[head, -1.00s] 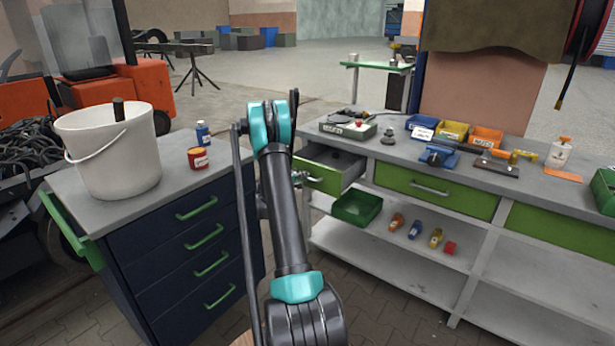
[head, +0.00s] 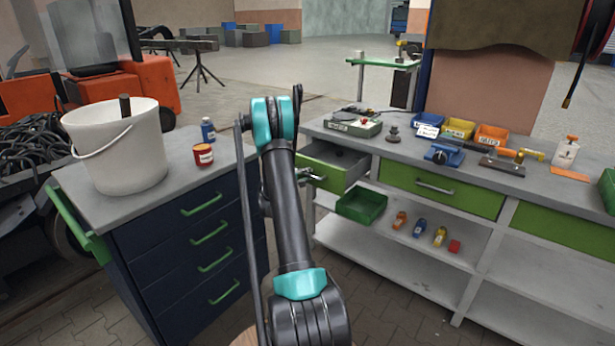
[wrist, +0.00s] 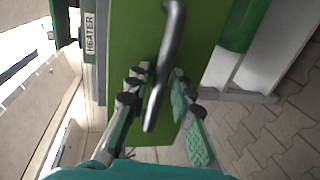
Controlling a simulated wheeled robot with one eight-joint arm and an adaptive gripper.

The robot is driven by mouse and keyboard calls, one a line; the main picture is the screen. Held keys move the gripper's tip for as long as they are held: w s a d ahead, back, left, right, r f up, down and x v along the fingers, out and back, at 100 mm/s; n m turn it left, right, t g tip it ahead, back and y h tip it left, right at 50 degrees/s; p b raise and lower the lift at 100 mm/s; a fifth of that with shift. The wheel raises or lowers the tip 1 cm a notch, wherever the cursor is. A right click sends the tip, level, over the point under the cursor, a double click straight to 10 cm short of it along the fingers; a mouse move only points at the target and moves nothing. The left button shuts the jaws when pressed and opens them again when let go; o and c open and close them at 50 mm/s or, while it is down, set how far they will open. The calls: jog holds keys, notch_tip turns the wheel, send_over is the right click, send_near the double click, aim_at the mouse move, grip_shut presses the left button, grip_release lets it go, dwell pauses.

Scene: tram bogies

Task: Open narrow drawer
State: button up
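The narrow drawer (head: 328,174) is at the left end of the grey workbench. It has a green front and stands pulled out, with part of its inside showing. My gripper (head: 312,175) is at its front, small and partly hidden by my arm in the head view. In the wrist view, the green drawer front (wrist: 125,45) fills the middle, and its dark metal bar handle (wrist: 168,60) runs between the fingers of my gripper (wrist: 162,78).
A wider green drawer (head: 440,190) is shut to the right. An open green bin (head: 362,206) and small bottles stand on the shelf below. A dark blue cabinet (head: 185,245) with a white bucket (head: 115,150) stands close on the left. Paved floor lies between.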

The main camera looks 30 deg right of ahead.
jog(key=v, duration=1.1)
jog(key=shift+a, duration=0.25)
jog(key=shift+s, duration=0.15)
jog(key=s+a+r+m+y, duration=0.1)
jog(key=s+a+r+y, duration=0.15)
jog(key=s+a, duration=0.4)
jog(key=s+a+r+m+y, duration=0.2)
jog(key=s+a+y, duration=0.25)
jog(key=s, duration=0.35)
jog(key=s+a+f+y, duration=0.1)
jog(key=s+a+y, duration=0.2)
jog(key=s+a, duration=0.6)
jog(key=s+a+f+m+g+y, duration=0.1)
jog(key=s+a+y, duration=0.3)
jog(key=s+a, duration=0.5)
jog(key=s+f, duration=0.1)
jog(key=s, duration=0.3)
jog(key=shift+s+a+m+g, duration=0.15)
jog(key=shift+s+m+g, duration=0.15)
jog(key=shift+s, duration=0.1)
